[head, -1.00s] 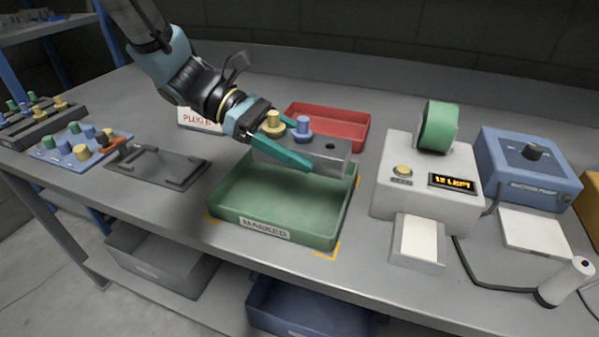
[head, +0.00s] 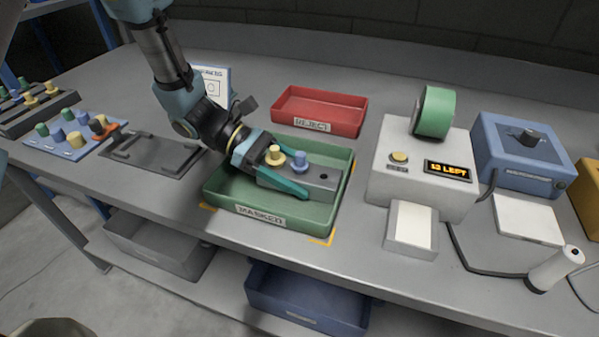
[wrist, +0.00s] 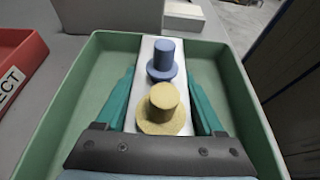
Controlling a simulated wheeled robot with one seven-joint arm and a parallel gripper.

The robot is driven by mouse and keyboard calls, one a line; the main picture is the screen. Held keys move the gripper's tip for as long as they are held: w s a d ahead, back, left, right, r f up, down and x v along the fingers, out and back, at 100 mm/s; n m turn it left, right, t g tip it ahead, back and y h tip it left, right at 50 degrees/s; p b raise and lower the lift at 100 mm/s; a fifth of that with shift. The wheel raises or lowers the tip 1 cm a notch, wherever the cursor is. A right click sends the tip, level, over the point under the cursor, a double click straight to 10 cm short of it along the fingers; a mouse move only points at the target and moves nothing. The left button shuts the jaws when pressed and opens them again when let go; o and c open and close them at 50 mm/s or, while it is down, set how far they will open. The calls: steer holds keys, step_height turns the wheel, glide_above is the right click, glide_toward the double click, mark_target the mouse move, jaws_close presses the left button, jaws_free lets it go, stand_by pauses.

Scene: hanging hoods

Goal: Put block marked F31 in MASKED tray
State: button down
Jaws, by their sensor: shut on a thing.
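A grey metal block (head: 318,178) with a yellow plug and a blue plug on top sits low inside the green MASKED tray (head: 262,215). It also shows in the wrist view (wrist: 150,62), lying lengthwise between the tray walls. No F31 marking can be read on it. My gripper (head: 285,178) has its teal fingers shut along the block's two sides, and the fingers reach down inside the tray (wrist: 255,105). Whether the block's underside touches the tray floor is hidden.
The red REJECT tray (head: 318,112) stands behind. The tape dispenser reading "13 LEFT" (head: 420,160) is close on the right, with the blue pump (head: 525,160) beyond. A dark grey fixture (head: 155,153) and a blue peg board (head: 72,143) lie left.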

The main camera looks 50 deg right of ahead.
jaws_free()
stand_by(0.3)
steer(key=b+v, duration=0.2)
steer(key=v, duration=1)
steer(key=shift+b, duration=0.3)
